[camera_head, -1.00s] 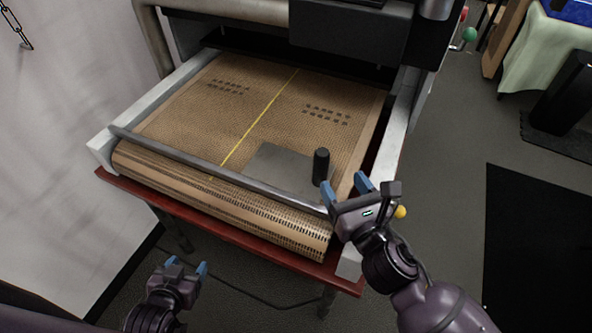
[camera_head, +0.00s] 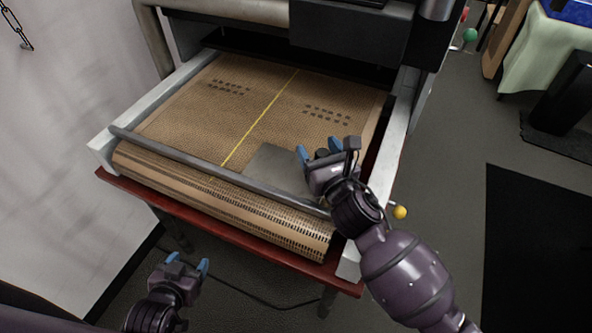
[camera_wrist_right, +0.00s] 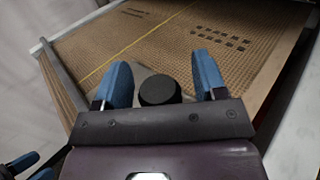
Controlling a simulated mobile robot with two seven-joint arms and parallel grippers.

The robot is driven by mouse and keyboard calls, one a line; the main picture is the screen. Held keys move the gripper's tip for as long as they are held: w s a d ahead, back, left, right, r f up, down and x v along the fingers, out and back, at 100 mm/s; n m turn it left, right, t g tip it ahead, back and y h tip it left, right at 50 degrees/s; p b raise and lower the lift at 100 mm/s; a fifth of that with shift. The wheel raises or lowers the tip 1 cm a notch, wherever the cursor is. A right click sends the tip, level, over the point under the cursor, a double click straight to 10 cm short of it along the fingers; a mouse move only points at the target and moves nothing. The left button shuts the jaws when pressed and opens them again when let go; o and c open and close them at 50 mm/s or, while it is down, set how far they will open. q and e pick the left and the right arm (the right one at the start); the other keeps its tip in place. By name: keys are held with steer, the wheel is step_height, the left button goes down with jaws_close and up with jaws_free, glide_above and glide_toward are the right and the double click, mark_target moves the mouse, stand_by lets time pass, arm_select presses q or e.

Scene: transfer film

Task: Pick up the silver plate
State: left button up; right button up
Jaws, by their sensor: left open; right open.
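The silver plate (camera_head: 272,168) lies flat on the brown perforated belt near its front right, just behind the grey cross bar. Its black upright handle is mostly hidden by my right gripper in the head view. In the right wrist view the round black handle top (camera_wrist_right: 159,90) sits between my blue fingertips, with gaps on both sides. My right gripper (camera_head: 319,150) is open over the plate's right side. It also shows in the right wrist view (camera_wrist_right: 160,80). My left gripper (camera_head: 187,263) is open and empty, low in front of the machine at the left.
The grey bar (camera_head: 215,172) crosses the belt's front. White side rails (camera_head: 392,150) flank the belt (camera_head: 190,125), and a dark red ledge (camera_head: 200,222) runs below. A yellow knob (camera_head: 400,212) is right of the machine. The belt left of the plate is clear.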

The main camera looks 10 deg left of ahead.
steer(key=shift+w, duration=0.2)
jaws_close()
stand_by(0.3)
steer(key=shift+r, duration=0.1)
